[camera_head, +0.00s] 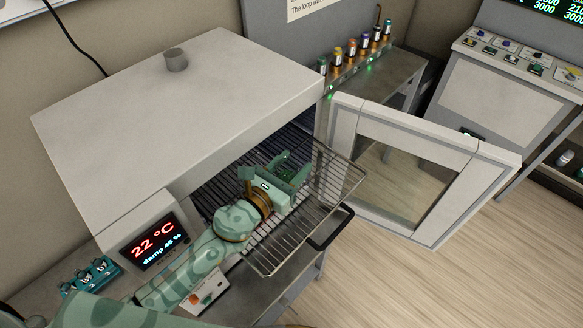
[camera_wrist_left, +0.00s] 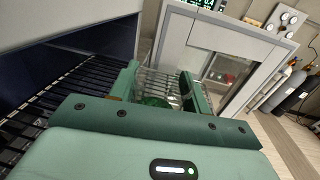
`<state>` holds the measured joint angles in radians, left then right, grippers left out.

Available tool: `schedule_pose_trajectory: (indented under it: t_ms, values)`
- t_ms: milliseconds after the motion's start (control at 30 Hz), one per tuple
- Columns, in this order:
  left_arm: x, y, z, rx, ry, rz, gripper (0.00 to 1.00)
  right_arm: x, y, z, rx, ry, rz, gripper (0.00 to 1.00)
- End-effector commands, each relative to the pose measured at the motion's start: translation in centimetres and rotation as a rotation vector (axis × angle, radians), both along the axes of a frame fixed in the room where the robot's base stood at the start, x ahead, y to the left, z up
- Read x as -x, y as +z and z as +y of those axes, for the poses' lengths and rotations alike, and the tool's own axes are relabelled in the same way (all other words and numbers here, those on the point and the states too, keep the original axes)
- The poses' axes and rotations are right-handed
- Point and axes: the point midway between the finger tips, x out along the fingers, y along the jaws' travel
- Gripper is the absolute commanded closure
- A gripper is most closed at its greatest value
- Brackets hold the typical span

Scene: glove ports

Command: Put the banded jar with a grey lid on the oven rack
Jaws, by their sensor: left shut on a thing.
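The oven rack (camera_head: 287,240) is a wire shelf pulled partly out of the open oven, with a black handle at its front. My left gripper (camera_head: 287,173) is over the rack, near the oven mouth. In the left wrist view its two green fingers (camera_wrist_left: 163,92) are shut on a small, partly green thing (camera_wrist_left: 155,101), which seems to be the jar. Its bands and grey lid cannot be made out, as the gripper hides most of it. I cannot tell whether it touches the rack. My right gripper is not in view.
The oven (camera_head: 180,110) has its glass door (camera_head: 420,170) swung open to the right of the rack. A row of small bottles (camera_head: 351,51) stands on a table behind. The front part of the rack is bare.

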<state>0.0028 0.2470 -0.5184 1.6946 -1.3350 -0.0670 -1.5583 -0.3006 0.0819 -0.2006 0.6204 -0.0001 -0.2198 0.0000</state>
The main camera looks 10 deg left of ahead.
Motion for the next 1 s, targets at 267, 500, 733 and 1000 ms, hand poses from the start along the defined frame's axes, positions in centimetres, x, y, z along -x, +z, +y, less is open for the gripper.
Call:
schedule_pose_trajectory:
  t_ms: [267,500,733,1000]
  values:
    - [0.0,-0.3,0.0,-0.001,0.000,0.000,0.31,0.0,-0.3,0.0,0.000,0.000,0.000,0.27]
    - [0.0,-0.2,0.0,-0.001,0.000,0.000,0.31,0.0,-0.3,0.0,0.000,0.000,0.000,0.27]
    - [1.6,-0.1,0.8,-0.002,0.000,0.002,0.31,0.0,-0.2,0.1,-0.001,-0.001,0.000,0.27]
    - [7.3,-0.4,3.7,-0.001,-0.001,0.003,0.31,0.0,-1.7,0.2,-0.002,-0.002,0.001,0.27]
